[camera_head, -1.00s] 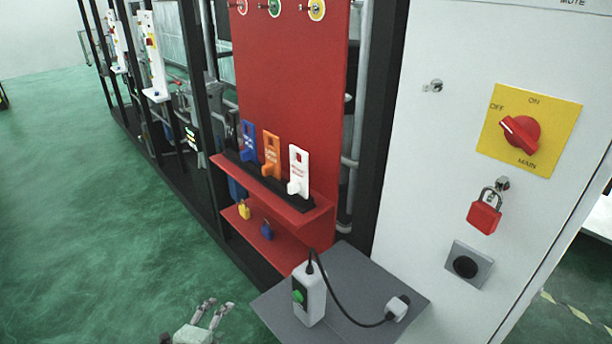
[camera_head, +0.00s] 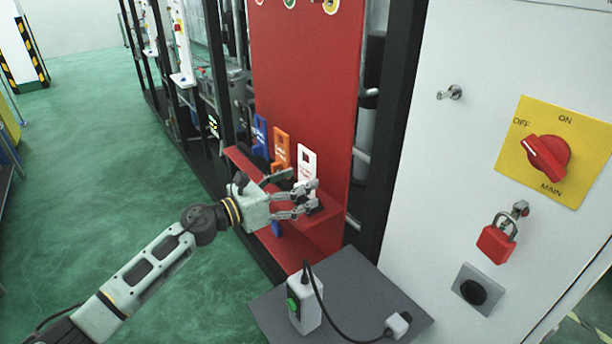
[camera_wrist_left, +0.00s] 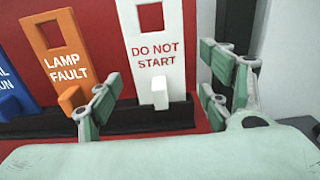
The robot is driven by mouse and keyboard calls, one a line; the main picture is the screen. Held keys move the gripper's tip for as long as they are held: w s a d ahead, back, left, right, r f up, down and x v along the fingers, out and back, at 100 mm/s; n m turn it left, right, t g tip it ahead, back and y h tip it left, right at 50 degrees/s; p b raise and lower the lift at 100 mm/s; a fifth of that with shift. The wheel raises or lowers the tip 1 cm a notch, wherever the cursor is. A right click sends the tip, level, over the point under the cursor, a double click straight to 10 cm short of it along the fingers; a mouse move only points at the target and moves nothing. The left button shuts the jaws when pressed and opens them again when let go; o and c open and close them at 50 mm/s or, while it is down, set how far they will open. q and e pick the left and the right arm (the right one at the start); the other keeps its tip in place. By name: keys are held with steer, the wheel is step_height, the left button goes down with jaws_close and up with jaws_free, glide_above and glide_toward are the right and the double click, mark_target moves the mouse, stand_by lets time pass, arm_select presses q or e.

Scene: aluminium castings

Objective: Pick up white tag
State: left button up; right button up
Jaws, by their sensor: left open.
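The white tag (camera_head: 306,163) stands upright in the black rack on the red shelf, at the right end of the row of tags. In the left wrist view the white tag (camera_wrist_left: 156,50) reads "DO NOT START" and has a small white block sticking out low on its front. My left gripper (camera_head: 312,198) is open in front of the tag. In the left wrist view its fingers (camera_wrist_left: 160,100) are spread to either side of the tag, with gaps between. The fingers hide part of the tag's lower end in the head view. My right gripper is not in view.
An orange tag (camera_head: 281,148) reading "LAMP FAULT" and a blue tag (camera_head: 260,137) stand left of the white one. A red back panel (camera_head: 305,80) rises behind. A grey shelf (camera_head: 350,275) with a cabled switch box (camera_head: 305,305) lies below, beside a white cabinet (camera_head: 440,190).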

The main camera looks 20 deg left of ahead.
arm_select(q)
steer(key=x, duration=0.2)
steer(key=shift+w+d, duration=0.1)
steer(key=shift+w, duration=0.15)
steer(key=shift+w+d+p, duration=0.15)
steer(key=shift+p, duration=0.15)
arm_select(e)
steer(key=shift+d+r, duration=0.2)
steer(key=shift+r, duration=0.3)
arm_select(q)
steer(key=shift+c, duration=0.5)
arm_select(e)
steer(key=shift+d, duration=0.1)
arm_select(q)
steer(key=c, duration=1.2)
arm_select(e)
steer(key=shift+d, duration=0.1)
arm_select(q)
steer(key=shift+r, duration=0.1)
